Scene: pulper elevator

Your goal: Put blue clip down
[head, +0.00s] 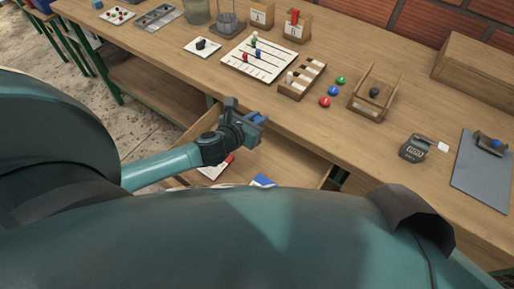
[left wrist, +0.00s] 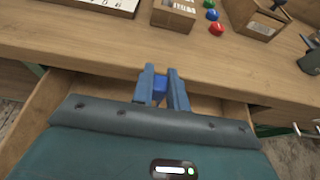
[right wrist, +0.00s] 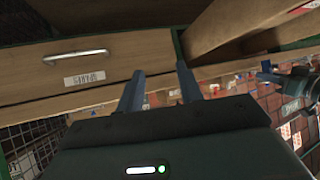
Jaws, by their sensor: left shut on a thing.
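The blue clip (left wrist: 159,90) is held between the two fingers of my left gripper (left wrist: 160,88), seen in the left wrist view. In the head view my left gripper (head: 256,118) is above an open wooden drawer (head: 305,165), close to the table's front edge. The clip (head: 259,118) shows there only as a small blue patch at the fingertips. My right gripper (right wrist: 160,88) is open and empty in the right wrist view, below table height near a drawer front; it is hidden in the head view.
On the wooden table (head: 345,130) stand a white board with pegs (head: 253,60), a slotted rack (head: 302,78), red, green and blue buttons (head: 332,90), an open wooden box (head: 374,92), a dark device (head: 415,148) and a grey mat (head: 480,170). Red and blue items lie in the drawer.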

